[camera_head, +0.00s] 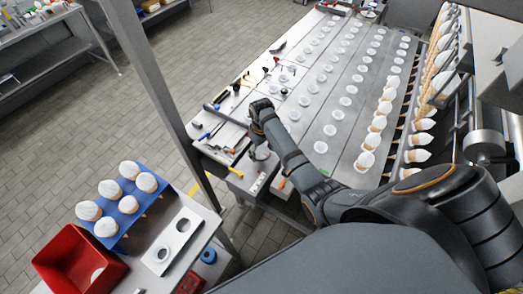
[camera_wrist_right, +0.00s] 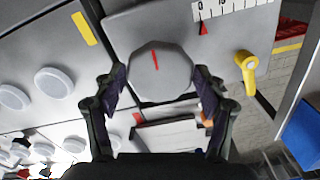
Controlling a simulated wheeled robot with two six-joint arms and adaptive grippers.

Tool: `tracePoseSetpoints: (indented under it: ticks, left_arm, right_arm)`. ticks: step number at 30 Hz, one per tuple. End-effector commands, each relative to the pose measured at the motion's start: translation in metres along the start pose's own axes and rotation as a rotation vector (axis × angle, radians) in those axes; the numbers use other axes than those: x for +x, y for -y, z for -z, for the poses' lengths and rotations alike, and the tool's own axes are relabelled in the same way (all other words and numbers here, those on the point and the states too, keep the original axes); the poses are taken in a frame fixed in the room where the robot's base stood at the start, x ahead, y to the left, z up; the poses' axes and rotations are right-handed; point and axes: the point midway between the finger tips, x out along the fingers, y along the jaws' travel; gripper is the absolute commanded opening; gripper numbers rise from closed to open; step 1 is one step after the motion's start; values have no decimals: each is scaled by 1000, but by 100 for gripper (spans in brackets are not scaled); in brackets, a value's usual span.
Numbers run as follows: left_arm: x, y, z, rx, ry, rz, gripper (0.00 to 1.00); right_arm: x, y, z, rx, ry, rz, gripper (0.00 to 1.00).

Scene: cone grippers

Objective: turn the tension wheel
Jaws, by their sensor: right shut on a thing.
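The tension wheel (camera_wrist_right: 160,72) is a grey, many-sided knob with a red line on its face, seen in the right wrist view. My right gripper (camera_wrist_right: 160,88) has its two dark fingers on opposite sides of the wheel and is shut on it. The red line points nearly straight up in that view, tilted slightly left. A white scale (camera_wrist_right: 236,10) with dark marks and a red pointer (camera_wrist_right: 204,29) sits above right of the wheel. In the head view my right gripper (camera_head: 259,143) is at the near left corner of the machine, partly hiding the wheel. My left gripper is not seen.
A yellow handle (camera_wrist_right: 246,75) stands right of the wheel. Tools lie along the machine's left edge. White discs (camera_head: 321,147) and wrapped cones (camera_head: 366,160) fill the machine's rows. A blue rack (camera_head: 128,205) of cones and a red bin (camera_head: 65,262) stand at lower left.

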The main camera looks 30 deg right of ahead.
Motion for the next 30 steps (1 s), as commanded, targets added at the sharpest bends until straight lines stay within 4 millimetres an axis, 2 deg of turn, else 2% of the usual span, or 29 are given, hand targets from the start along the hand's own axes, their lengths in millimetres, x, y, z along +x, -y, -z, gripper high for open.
tracePoseSetpoints:
  ticks: [17, 18, 21, 23, 30]
  left_arm:
    - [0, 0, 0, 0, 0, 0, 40]
    - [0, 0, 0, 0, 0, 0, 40]
    - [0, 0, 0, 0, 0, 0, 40]
    - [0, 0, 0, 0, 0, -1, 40]
    - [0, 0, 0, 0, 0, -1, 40]
  right_arm:
    - [-1, 0, 1, -35, -4, -1, 40]
    - [-1, 0, 1, -34, -4, -1, 73]
    - [-1, 0, 1, -34, -3, -1, 86]
    - [-1, 0, 1, -34, -3, -1, 94]
    - [0, 0, 0, -34, -1, -1, 94]
